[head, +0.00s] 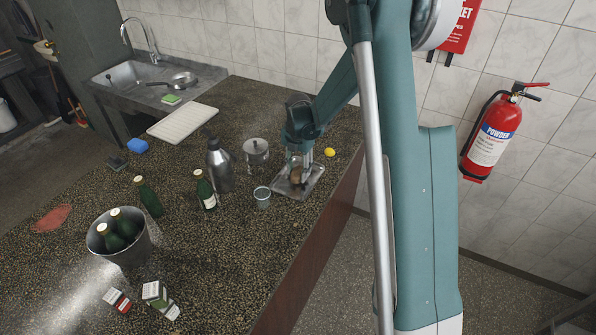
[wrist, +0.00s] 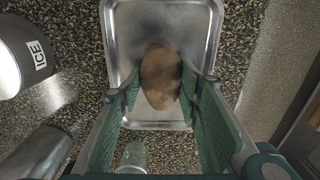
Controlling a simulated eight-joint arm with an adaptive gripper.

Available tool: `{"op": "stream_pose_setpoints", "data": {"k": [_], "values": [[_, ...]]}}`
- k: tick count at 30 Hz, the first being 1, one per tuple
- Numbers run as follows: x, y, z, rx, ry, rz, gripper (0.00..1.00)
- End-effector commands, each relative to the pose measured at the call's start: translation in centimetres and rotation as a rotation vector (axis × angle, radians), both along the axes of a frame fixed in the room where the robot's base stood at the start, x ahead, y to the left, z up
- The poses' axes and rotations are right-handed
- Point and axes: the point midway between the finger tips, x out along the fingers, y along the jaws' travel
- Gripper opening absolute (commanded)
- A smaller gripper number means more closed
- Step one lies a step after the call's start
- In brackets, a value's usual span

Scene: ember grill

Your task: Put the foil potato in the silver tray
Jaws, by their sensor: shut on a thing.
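A brown, oval potato (wrist: 160,76) is between the fingers of my gripper (wrist: 161,92); its surface looks plain brown, with no foil to be seen. The silver tray (wrist: 125,25) lies under the potato in the wrist view. In the head view my gripper (head: 299,160) points down over the tray (head: 287,193), with the potato (head: 296,174) partly hidden by the fingers. My gripper is shut on the potato. I cannot tell whether the potato touches the tray floor.
A cup (head: 262,197), a steel lidded pot (head: 256,158) and a steel flask (head: 220,167) stand left of the tray. A lemon (head: 330,152) lies behind it. Bottles and an ice bucket (head: 120,247) are farther left. The counter's right edge is close.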

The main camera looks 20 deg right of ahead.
Motion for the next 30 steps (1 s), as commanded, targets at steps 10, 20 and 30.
{"op": "stream_pose_setpoints", "data": {"k": [10,20,30], "values": [[0.0,0.0,-0.1,0.000,0.000,0.000,0.49],[0.0,0.0,0.3,0.000,0.000,0.000,0.49],[-0.1,0.0,3.4,0.000,0.000,0.000,0.49]]}}
